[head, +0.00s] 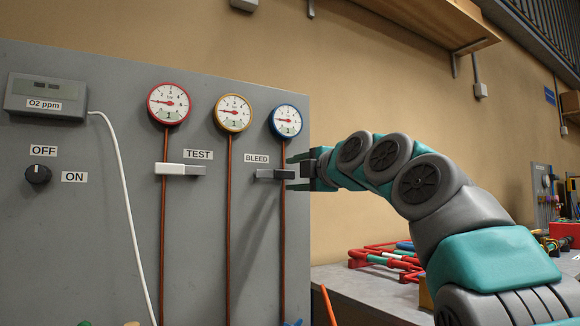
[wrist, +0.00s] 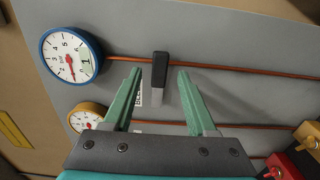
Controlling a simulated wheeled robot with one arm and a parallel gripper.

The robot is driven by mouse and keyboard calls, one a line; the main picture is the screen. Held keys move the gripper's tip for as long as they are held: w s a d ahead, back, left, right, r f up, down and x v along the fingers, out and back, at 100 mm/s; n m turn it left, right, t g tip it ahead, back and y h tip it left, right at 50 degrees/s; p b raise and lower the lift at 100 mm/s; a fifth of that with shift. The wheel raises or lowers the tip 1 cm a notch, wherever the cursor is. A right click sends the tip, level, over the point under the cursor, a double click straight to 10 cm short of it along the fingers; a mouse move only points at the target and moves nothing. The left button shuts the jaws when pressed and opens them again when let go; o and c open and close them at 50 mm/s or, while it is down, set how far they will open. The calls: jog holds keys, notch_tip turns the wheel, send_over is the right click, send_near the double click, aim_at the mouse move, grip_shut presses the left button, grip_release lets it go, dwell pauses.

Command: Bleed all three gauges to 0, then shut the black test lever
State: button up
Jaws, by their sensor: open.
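Three round gauges hang on the grey panel: red-rimmed (head: 169,104), yellow-rimmed (head: 233,113) and blue-rimmed (head: 285,121). Their needles point left, off vertical; exact readings are too small to tell. The blue gauge (wrist: 70,57) and yellow gauge (wrist: 87,117) also show in the wrist view. A white-handled lever (head: 172,169) sits by the TEST label. A black-handled lever (head: 266,174) sits by the BLEED label; its black end (wrist: 160,70) shows in the wrist view. My gripper (head: 293,172) is open at the black lever, which appears between its fingers (wrist: 160,82), touching neither.
An O2 ppm meter (head: 45,97) and an OFF/ON knob (head: 38,174) are on the panel's left. Copper pipes run down from the gauges. A bench (head: 365,290) with red pipework (head: 390,260) stands right of the panel.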

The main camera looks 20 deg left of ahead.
jog(key=shift+p+x, duration=0.3)
jog(key=shift+x, duration=0.75)
grip_shut()
dwell(0.6)
